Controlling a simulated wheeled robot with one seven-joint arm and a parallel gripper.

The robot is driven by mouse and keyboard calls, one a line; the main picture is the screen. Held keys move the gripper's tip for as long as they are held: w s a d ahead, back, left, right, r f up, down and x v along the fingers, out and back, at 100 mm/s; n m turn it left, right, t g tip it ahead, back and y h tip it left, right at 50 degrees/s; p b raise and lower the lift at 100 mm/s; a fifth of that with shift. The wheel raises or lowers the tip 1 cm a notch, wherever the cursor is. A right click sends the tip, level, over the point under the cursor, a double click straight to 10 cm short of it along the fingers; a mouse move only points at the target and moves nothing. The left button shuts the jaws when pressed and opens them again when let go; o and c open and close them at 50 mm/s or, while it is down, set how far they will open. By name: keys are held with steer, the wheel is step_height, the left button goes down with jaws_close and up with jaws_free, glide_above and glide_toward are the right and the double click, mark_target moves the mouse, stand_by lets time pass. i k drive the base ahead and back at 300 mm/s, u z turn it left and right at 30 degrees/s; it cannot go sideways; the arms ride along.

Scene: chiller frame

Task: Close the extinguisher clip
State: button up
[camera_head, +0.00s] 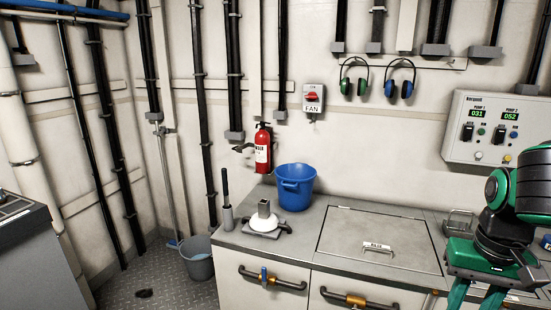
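A red fire extinguisher (263,150) with a white label hangs upright on the back wall, left of centre, above the counter. A small dark clip (243,148) sticks out to the left at its upper body. It appears swung away from the extinguisher's front, but it is too small to be sure. My gripper (477,299) is at the lower right, far from the extinguisher. Its two teal fingers point down and stand apart, with nothing seen between them. The bottom edge of the picture cuts off the fingertips.
A blue bucket (296,187) stands on the grey counter (300,232) just below and right of the extinguisher. A white-domed device (264,222) and a dark-handled tool (226,205) stand to its left. A grey pail (199,262) is on the floor. A control panel (497,130) hangs at the right.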

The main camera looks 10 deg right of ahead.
mark_target(239, 149)
steer(key=i, duration=0.85)
steer(key=u, duration=0.05)
steer(key=k, duration=0.65)
steer(key=u, duration=0.4)
steer(key=i, duration=1.1)
steer(key=z, duration=0.15)
